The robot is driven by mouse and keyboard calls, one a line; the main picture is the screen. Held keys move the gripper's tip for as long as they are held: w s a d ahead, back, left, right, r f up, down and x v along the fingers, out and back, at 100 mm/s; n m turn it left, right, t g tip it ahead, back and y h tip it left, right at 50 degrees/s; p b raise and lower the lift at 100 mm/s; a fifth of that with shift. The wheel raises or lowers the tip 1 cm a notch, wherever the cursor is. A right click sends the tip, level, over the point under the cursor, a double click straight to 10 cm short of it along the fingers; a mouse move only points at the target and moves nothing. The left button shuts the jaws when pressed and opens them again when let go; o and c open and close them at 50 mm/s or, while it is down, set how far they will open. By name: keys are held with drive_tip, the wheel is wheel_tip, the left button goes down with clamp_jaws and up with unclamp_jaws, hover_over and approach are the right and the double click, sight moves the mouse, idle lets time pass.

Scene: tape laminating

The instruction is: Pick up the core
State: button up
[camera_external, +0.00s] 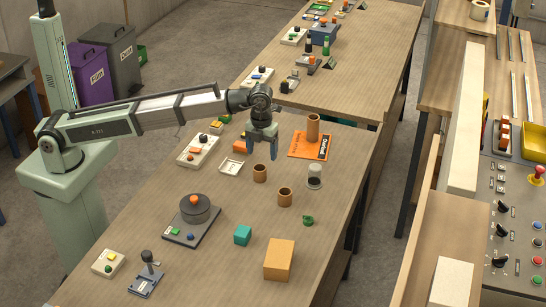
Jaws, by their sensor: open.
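The core could be one of several brown cylinders; I cannot tell which. Two short brown hollow cores stand upright on the table, one left (260,174) and one right (285,198). A taller brown cylinder (313,130) stands on an orange printed sheet (304,151). My gripper (262,155) points down with its fingers apart and nothing between them. It shows just above the left short core in the picture, apart from it; its exact height is unclear.
A grey-and-white cylinder (314,177) and a small green ring (308,220) stand right of the cores. A small white tray (231,167) and a button box (198,151) lie left. A turntable device (193,213), teal cube (242,235) and orange block (279,260) are nearer.

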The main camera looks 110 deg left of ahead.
sight(259, 170)
drive_tip(key=shift+f, duration=1.6)
drive_tip(key=shift+s+d+f, duration=0.2)
drive_tip(key=shift+f, duration=0.45)
drive_tip(key=f, duration=0.4)
drive_tip(key=shift+s+d, duration=0.15)
drive_tip(key=shift+d, duration=0.05)
drive_tip(key=c, duration=1.1)
